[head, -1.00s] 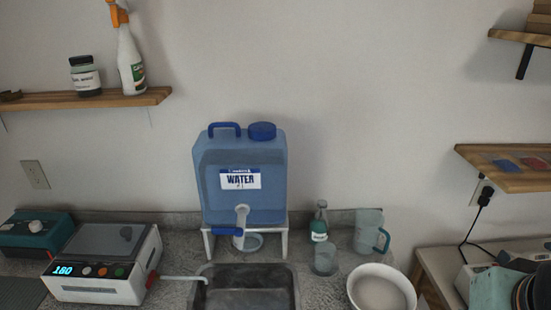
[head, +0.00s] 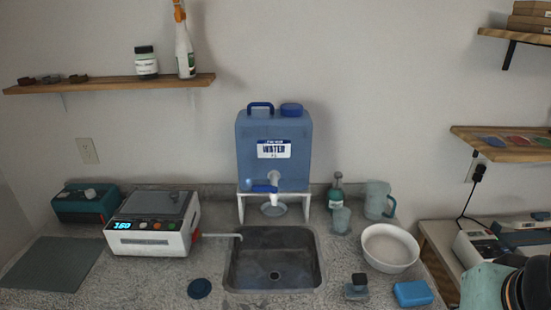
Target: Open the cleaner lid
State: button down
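The cleaner (head: 150,239) is a white box with a lit display reading about 180 and several coloured buttons on its front. It stands on the counter left of the sink. Its grey lid (head: 152,204) lies flat and shut on top, with a small dark knob near its right side. A part of my arm shows at the lower right edge, but my gripper is not visible in the head view.
A sink (head: 275,258) sits right of the cleaner, below a blue water tank (head: 273,165). A teal device (head: 85,205) and dark mat (head: 50,264) lie left. A round dark disc (head: 200,288) lies in front. A bowl (head: 390,248) stands right. A shelf (head: 110,86) hangs above.

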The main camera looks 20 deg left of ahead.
aim_at(142, 204)
jog(key=u, duration=1.15)
jog(key=l+u, duration=0.1)
jog(key=u, duration=1)
jog(key=k+l, duration=0.1)
jog(key=l, duration=0.25)
jog(key=k+l, duration=0.1)
jog(key=l, duration=0.2)
